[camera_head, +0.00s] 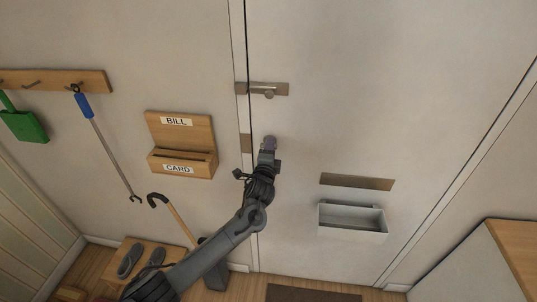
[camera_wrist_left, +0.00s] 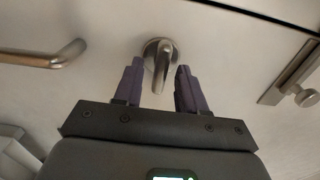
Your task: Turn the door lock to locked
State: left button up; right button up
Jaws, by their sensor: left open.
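The door lock (camera_wrist_left: 160,60) is a round metal rose with an elongated metal turn piece, on the white door (camera_head: 335,110). In the left wrist view it lies between my two purple fingertips, and the turn piece points roughly down the picture. My left gripper (camera_head: 269,144) is open at the door near its left edge; it also shows in the left wrist view (camera_wrist_left: 158,78). A gap shows on both sides of the turn piece. In the head view the gripper hides the lock. My right gripper is not in view.
A metal lever handle (camera_wrist_left: 45,58) is left of the lock in the wrist view. A slide latch (camera_head: 262,89) sits above my gripper. A mail slot plate (camera_head: 356,181) and a grey box (camera_head: 352,219) are lower right. A wooden letter holder (camera_head: 182,133) hangs left.

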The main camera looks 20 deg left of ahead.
pick_arm(q)
jog(key=s+d+b, duration=0.1)
jog(key=s+d, duration=0.1)
jog(key=s, duration=0.8)
jog(key=shift+s, duration=0.3)
jog(key=s+d+f+n+g+h+p, duration=0.2)
jog(key=s+f+g+p, duration=0.3)
jog(key=s+f, duration=1.45)
jog(key=s+n+g+h+p, duration=0.1)
jog(key=s+n+g, duration=0.35)
jog(key=s, duration=0.75)
jog(key=s+a+r+n+g, duration=0.1)
jog(key=s+r+n+g, duration=0.1)
jog(key=s, duration=0.3)
jog(key=s+a+r+n+g, duration=0.1)
jog(key=s+r+n+g, duration=0.1)
jog(key=s+r+n, duration=0.3)
jog(key=shift+s+a+h+p, duration=0.3)
jog(key=shift+s+p, duration=0.1)
jog(key=shift+s, duration=0.25)
